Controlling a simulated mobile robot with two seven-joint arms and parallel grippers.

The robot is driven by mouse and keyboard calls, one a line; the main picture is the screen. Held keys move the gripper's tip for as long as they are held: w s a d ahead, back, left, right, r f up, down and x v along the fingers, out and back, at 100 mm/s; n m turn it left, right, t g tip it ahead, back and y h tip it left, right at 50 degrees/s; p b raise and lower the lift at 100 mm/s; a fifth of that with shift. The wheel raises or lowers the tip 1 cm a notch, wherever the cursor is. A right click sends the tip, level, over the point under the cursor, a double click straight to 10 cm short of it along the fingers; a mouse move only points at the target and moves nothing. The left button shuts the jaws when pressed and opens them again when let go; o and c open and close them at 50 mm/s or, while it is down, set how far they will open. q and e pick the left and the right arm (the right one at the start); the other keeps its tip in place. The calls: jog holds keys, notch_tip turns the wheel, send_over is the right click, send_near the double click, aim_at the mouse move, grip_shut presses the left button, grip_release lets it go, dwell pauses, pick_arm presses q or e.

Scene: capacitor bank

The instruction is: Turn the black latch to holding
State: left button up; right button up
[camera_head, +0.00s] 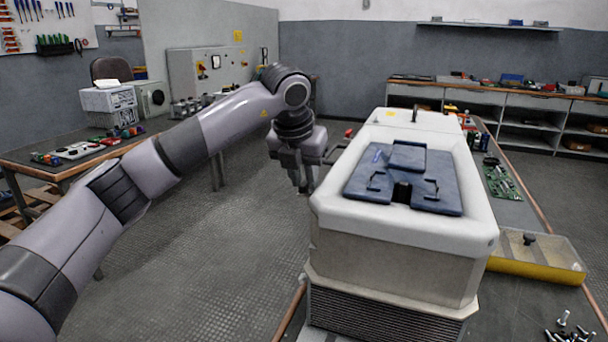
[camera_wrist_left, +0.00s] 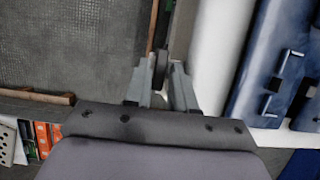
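A white cabinet (camera_head: 400,250) with a blue lid panel (camera_head: 435,178) stands at the middle right. A small upright black piece (camera_head: 415,113) is at the back of its top; I cannot tell whether it is the latch. My left gripper (camera_head: 305,188) points down beside the cabinet's left side. In the left wrist view, a narrow dark piece (camera_wrist_left: 160,66) shows between the tips of the left gripper (camera_wrist_left: 161,72). I cannot tell whether this is the black latch, or whether the fingers press on it. My right gripper is not in view.
A red-tipped handle (camera_head: 348,132) sticks out at the cabinet's far left. A yellow-edged tray (camera_head: 540,262) and a green circuit board (camera_head: 502,183) lie on the bench at right. A table (camera_head: 60,172) with parts stands at left. The floor between is clear.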

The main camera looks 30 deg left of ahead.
pick_arm(q)
grip_shut()
